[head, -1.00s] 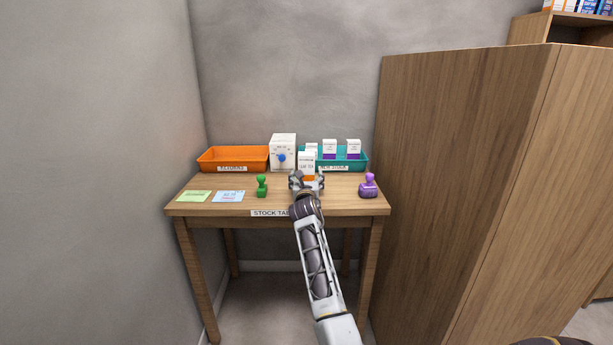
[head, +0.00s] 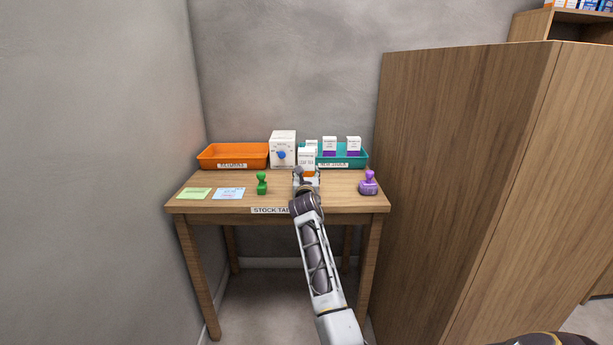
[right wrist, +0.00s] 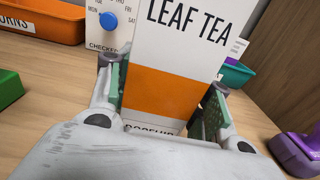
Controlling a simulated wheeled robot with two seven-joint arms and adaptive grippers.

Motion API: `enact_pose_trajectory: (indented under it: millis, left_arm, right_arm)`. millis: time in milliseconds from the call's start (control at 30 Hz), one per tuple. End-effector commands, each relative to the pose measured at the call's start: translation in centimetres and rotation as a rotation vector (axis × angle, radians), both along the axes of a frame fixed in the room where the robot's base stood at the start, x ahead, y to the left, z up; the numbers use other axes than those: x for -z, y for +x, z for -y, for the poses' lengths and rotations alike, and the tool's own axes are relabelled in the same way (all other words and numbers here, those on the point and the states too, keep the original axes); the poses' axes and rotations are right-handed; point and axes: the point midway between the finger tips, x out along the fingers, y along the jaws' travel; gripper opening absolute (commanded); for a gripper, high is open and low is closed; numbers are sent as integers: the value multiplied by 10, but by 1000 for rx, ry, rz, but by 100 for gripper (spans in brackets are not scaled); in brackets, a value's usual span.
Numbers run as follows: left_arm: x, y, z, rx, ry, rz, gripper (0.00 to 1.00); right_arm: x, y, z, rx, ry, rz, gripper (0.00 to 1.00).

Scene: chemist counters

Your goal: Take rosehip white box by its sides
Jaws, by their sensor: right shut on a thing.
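The rosehip box (head: 307,157) is white with an orange band and stands on the stock table, in front of the teal tray. In the right wrist view the box (right wrist: 185,45) fills the middle, with "LEAF TEA" on its face and a partly hidden "ROSEHIP" label low down. My right gripper (head: 306,178) is at the box's lower part, shut on it. In the right wrist view its fingers with green pads lie along the box's left and right sides. The box's bottom is hidden behind the gripper. My left gripper is not in view.
An orange returns tray (head: 233,157) and a white box with a blue dial (head: 283,150) stand left of the box. The teal tray (head: 360,160) holds several white-and-purple boxes. A green stamp (head: 262,184) and a purple stamp (head: 368,183) flank the gripper. Cards (head: 194,193) lie front left.

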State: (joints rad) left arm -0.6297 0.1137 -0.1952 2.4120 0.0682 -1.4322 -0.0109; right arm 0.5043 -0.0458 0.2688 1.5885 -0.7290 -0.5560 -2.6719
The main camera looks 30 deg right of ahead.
Motion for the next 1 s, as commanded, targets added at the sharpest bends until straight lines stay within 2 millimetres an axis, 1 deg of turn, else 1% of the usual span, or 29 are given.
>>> enact_pose_trajectory:
  millis: [67,267,333,600,700,833,1000]
  left_arm:
    - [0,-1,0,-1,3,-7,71]
    - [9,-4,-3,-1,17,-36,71]
    - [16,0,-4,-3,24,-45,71]
    - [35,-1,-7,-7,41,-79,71]
    - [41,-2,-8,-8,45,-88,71]
    - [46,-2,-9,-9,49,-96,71]
    - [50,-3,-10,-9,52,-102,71]
  right_arm:
    - [-8,0,0,0,-2,2,25]
    - [-29,0,1,0,-3,1,25]
    - [-38,0,1,0,-4,2,25]
    - [-74,0,1,0,-4,2,25]
    - [-85,0,1,1,-3,3,25]
    - [-93,0,0,0,-1,0,25]
    - [-96,0,0,0,-1,1,25]
